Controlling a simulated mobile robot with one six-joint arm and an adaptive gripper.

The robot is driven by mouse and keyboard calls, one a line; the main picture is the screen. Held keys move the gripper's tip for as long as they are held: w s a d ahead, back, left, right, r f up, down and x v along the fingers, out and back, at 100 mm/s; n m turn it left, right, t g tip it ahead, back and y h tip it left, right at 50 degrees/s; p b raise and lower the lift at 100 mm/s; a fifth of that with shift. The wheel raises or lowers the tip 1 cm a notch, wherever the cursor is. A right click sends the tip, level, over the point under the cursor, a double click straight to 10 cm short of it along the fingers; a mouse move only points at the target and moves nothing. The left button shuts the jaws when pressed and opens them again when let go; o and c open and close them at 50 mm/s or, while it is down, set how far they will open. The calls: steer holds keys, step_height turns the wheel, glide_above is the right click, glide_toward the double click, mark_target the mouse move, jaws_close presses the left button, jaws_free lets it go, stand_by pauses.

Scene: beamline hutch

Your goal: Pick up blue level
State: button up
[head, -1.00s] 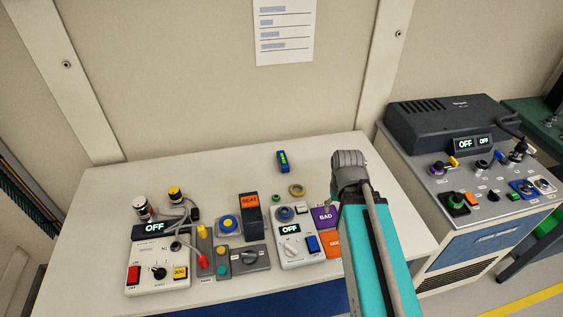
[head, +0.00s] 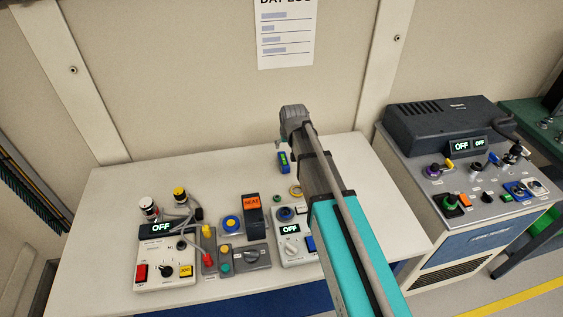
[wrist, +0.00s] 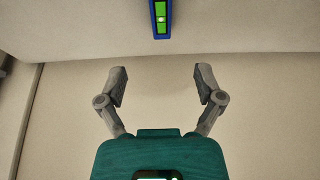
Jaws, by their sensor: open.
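The blue level (head: 283,162) lies near the back of the white table, a small blue bar with a green window. It also shows at the top middle of the wrist view (wrist: 161,18), lying on the table near its back edge. My gripper (wrist: 160,85) is open and empty in the wrist view, its two grey fingers spread apart. The level is beyond the fingertips, roughly in line with the gap between them, and not touched. In the head view my arm reaches over the table's right part, and my gripper's fingers are hidden there.
The white table (head: 110,215) holds a control box (head: 152,253) at left, a dark box with an orange label (head: 252,215) in the middle, and another control box (head: 290,246) beside my arm. A tan ring (head: 295,190) lies just in front of the level. The table's back left is clear.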

mark_target(284, 160)
steer(key=shift+f, duration=0.1)
steer(key=b+x, duration=0.8)
steer(key=shift+f, duration=0.25)
stand_by(0.4)
steer(key=shift+w+f, duration=0.1)
stand_by(0.4)
steer(key=b+x, duration=0.2)
steer(key=b, duration=0.1)
steer(key=shift+a+f, duration=0.1)
steer(key=shift+f, duration=0.35)
steer(key=shift+b+x, duration=0.95)
steer(key=shift+x, duration=0.1)
steer(key=shift+f, duration=0.2)
stand_by(0.4)
jaws_close()
